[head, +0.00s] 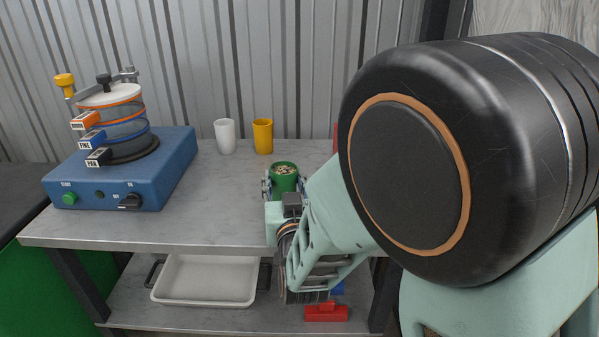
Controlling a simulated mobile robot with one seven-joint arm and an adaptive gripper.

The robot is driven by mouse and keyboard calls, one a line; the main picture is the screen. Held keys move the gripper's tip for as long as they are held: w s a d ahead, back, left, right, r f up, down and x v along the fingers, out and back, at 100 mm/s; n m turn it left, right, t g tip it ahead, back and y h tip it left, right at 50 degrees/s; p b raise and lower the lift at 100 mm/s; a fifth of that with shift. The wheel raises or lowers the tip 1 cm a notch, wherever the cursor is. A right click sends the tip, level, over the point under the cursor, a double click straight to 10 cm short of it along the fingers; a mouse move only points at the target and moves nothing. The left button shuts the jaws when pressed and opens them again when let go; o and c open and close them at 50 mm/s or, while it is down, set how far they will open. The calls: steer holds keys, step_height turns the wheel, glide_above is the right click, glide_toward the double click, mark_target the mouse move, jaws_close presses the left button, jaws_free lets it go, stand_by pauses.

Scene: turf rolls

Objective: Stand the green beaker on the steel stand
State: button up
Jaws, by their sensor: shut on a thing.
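The green beaker (285,182) is upright over the front middle of the metal table and holds pale, grainy bits. My gripper (284,188) is shut on it, with a finger at its left and right sides. I cannot tell whether the beaker's base touches the table, since my gripper hides its lower part. I cannot make out the steel stand; my arm covers the right part of the table.
A blue sieve shaker (120,172) stands at the table's left. A white cup (225,136) and a yellow cup (263,136) stand at the back. A white tray (207,279) and a red object (326,313) lie on the lower shelf. The table's left middle is clear.

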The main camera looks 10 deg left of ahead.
steer(key=shift+s+r, duration=0.1)
steer(key=o, duration=1.3)
